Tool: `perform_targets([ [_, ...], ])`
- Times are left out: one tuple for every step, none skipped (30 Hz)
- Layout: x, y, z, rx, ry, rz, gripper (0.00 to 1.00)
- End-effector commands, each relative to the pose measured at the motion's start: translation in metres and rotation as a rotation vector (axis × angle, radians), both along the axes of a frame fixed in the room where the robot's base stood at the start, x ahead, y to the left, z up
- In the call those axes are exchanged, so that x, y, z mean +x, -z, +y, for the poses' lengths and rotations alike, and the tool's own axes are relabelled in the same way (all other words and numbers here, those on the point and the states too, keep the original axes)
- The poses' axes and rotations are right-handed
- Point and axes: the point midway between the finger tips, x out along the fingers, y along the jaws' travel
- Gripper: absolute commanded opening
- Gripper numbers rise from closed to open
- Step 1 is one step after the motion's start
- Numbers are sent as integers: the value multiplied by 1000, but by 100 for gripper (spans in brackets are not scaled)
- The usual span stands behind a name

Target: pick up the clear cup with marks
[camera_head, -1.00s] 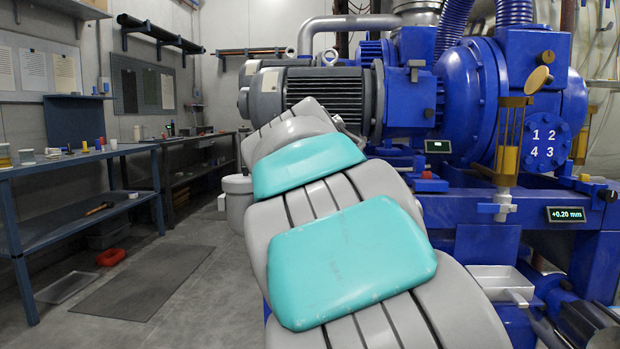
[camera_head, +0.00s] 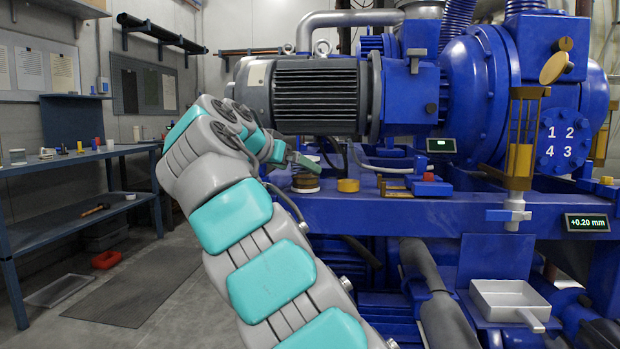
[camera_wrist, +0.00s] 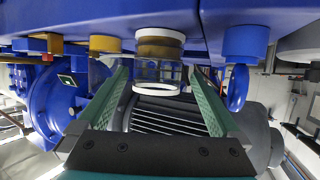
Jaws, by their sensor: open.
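A clear cup (camera_wrist: 158,73) with a white rim shows in the wrist view, which is turned upside down. It lies between my gripper's two green fingers (camera_wrist: 157,68), with a gap on each side. A brown band and a white ring (camera_wrist: 160,36) show at its base end, against the blue deck. Marks on the cup are too small to tell. In the head view my open gripper (camera_head: 301,160) is just above the brown and white base (camera_head: 306,184); the clear part is hard to make out there.
A yellow round piece (camera_head: 347,185) stands close to the right of the base on the blue deck (camera_head: 400,212). A red and blue block (camera_head: 430,186) is farther right. The large grey motor (camera_head: 315,95) stands behind. A blue capped piece (camera_wrist: 245,42) shows on the other side in the wrist view.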

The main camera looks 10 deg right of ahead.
Motion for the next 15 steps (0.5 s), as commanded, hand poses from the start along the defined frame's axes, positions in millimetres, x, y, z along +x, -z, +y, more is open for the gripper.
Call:
perform_targets([
  [3,3,-4,1,1,0,100],
  [6,4,-6,0,1,0,100],
  [9,5,-8,0,1,0,100],
  [11,6,-10,0,0,0,100],
  [12,7,-12,-1,0,-1,100],
  [14,8,-13,-1,0,-1,100],
  [15,9,-14,-1,0,-1,100],
  [16,10,-16,-1,0,-1,100],
  [18,11,-18,-2,1,0,100],
  [19,13,-20,-1,1,1,100],
  [22,15,-23,-1,2,2,100],
  [25,18,-27,0,3,3,100],
  [27,20,-30,-1,4,3,100],
  [30,23,-33,0,4,4,100],
  [34,25,-37,0,3,4,100],
])
